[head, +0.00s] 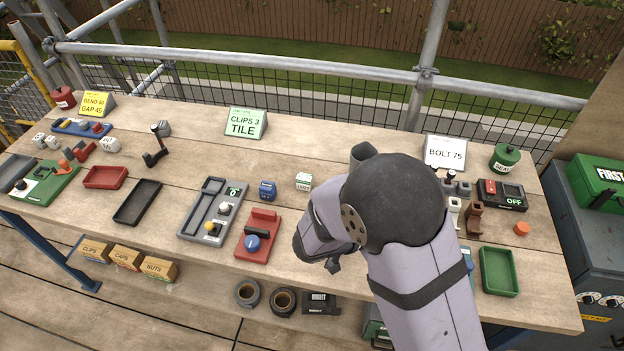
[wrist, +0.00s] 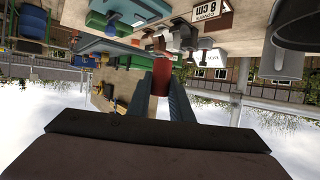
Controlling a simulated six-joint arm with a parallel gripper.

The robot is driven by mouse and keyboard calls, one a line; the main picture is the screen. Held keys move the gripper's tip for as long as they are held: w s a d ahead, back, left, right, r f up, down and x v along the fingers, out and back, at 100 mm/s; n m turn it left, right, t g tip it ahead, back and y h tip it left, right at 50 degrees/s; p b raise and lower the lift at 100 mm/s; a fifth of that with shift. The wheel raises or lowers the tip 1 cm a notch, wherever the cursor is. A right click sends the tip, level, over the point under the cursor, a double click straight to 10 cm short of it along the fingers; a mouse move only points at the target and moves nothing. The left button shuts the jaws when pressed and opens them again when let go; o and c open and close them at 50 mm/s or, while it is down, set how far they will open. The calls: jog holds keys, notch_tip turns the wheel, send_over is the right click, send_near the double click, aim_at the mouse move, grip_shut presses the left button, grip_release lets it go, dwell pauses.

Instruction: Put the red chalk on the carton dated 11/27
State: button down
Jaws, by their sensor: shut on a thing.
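My gripper (wrist: 162,80) shows in the wrist view with its two fingers closed on a small red piece, which looks like the red chalk (wrist: 160,68). In the head view my arm hides the fingers and the chalk. Three brown cartons, CLIPS (head: 95,250), CAPS (head: 127,257) and NUTS (head: 160,267), sit below the table's front edge at left in the head view. Any dates on them are too small to read, so I cannot tell which carton is dated 11/27.
The wooden table (head: 330,150) carries trays, switch boxes and sign cards. Tape rolls (head: 284,301) lie below the front edge. A green tray (head: 499,271) is at right.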

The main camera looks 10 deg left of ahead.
notch_tip(320, 180, up, 6)
jog(key=shift+r, duration=0.25)
jog(key=w+a+f+n+t+y+b, duration=0.3)
jog(key=w+a+n+t+y+b, duration=0.15)
jog(key=w+a, duration=0.9)
notch_tip(320, 180, up, 3)
jog(key=n+y+b, duration=0.4)
jog(key=n+y, duration=0.2)
send_over(304, 176)
jog(key=shift+t, duration=0.25)
jog(key=shift+s+d+f, duration=0.1)
jog(key=shift+f, duration=7.35)
jog(key=shift+f, duration=0.1)
jog(key=c, duration=1.6)
grip_release()
